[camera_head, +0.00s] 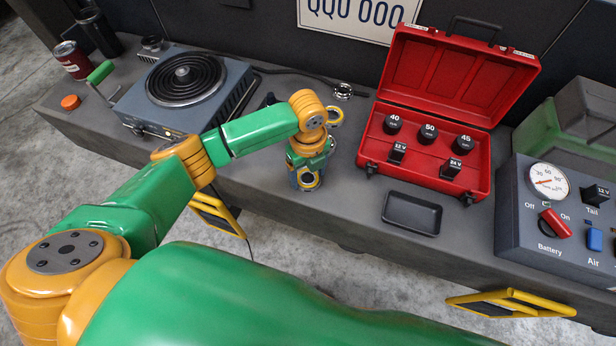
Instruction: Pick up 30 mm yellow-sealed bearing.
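A yellow ring (335,115), which looks like the yellow-sealed bearing, lies on the grey bench just right of my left wrist. The wrist hides part of its left side. A silver bearing (343,90) without yellow lies behind it, near the red case. My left gripper (308,182) points down over the bench, in front of the yellow ring and apart from it. The wrist covers its fingers, so I cannot tell whether they are open or shut, or whether they hold anything. My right gripper is not in view.
An open red case (370,168) with labelled black sockets stands right of the gripper. An empty black tray (412,213) lies in front of it. A hot plate (215,110) is at left. A control box (520,225) is at right. Bare bench (350,205) lies between gripper and tray.

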